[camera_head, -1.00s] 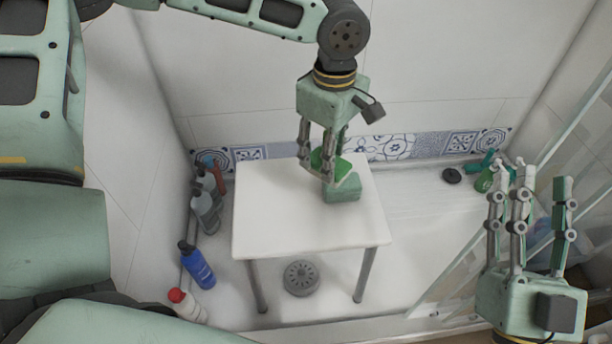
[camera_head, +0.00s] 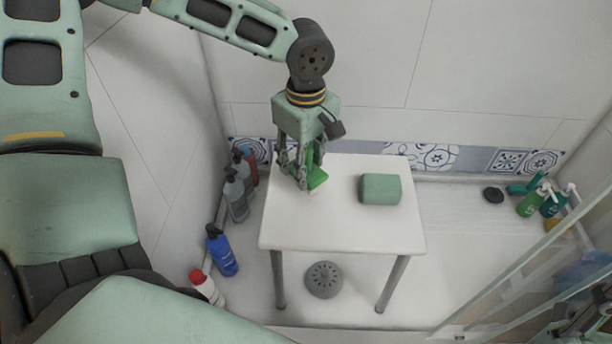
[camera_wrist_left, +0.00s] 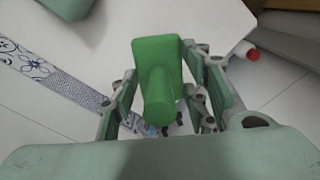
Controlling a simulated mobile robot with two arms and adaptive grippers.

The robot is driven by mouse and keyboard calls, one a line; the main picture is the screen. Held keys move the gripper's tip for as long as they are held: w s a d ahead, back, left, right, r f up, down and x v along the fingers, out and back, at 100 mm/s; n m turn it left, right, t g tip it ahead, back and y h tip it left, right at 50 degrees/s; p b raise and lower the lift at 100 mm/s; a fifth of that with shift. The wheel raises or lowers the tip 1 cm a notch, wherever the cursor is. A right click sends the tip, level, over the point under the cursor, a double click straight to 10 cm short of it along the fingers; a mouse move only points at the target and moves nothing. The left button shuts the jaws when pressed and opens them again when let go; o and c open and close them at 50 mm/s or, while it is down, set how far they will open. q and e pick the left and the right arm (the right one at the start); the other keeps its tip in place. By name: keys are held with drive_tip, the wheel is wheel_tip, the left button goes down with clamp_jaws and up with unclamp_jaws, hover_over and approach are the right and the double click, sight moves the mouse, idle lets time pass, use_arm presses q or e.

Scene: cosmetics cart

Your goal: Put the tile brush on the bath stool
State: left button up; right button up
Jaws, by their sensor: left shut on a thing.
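The green tile brush (camera_head: 317,179) is between the fingers of my left gripper (camera_head: 304,176), which is shut on it. In the left wrist view the brush (camera_wrist_left: 158,75) has a flat green head and a round handle, with fingers on both sides. The bath stool (camera_head: 330,225) is white with a square top and grey legs. The gripper and brush are over the back left part of the stool top; I cannot tell whether the brush touches it.
A pale green block (camera_head: 381,189) lies on the stool's right side. Bottles, including a blue one (camera_head: 221,250) and a red-capped one (camera_head: 206,287), stand along the left wall. A round grey drain (camera_head: 324,279) is under the stool. Green bottles (camera_head: 532,201) stand far right. The stool's front is clear.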

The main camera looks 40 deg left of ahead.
use_arm(q)
wheel_tip(320, 180, down, 4)
drive_tip(key=shift+r+b, duration=0.1)
drive_tip(key=shift+b, duration=0.85)
drive_tip(key=o, duration=1)
